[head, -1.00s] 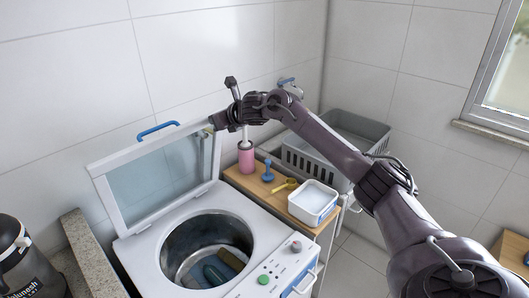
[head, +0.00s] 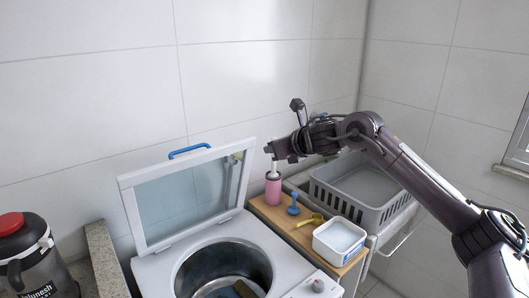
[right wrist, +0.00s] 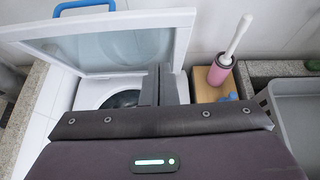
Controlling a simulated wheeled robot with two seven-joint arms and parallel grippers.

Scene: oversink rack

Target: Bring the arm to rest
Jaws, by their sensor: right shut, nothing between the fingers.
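My right arm reaches in from the right in the head view, with its right gripper (head: 274,150) in the air near the top of the white-handled brush in a pink holder (head: 273,188). The gripper also shows in the right wrist view (right wrist: 166,85), its two fingers together and nothing between them. In that view the fingers lie in front of the washing machine's opening, left of the pink holder (right wrist: 220,75). I cannot tell from the head view whether the gripper touches the brush handle. My left gripper is in neither view.
A white washing machine (head: 160,270) stands open, its lid (head: 185,195) raised, cloth in its drum. A wooden board (head: 290,228) holds a blue tool (head: 293,204), a yellow scoop (head: 311,220) and a white tub (head: 339,240). A grey basket (head: 365,195) stands behind right. A kettle (head: 30,255) stands left.

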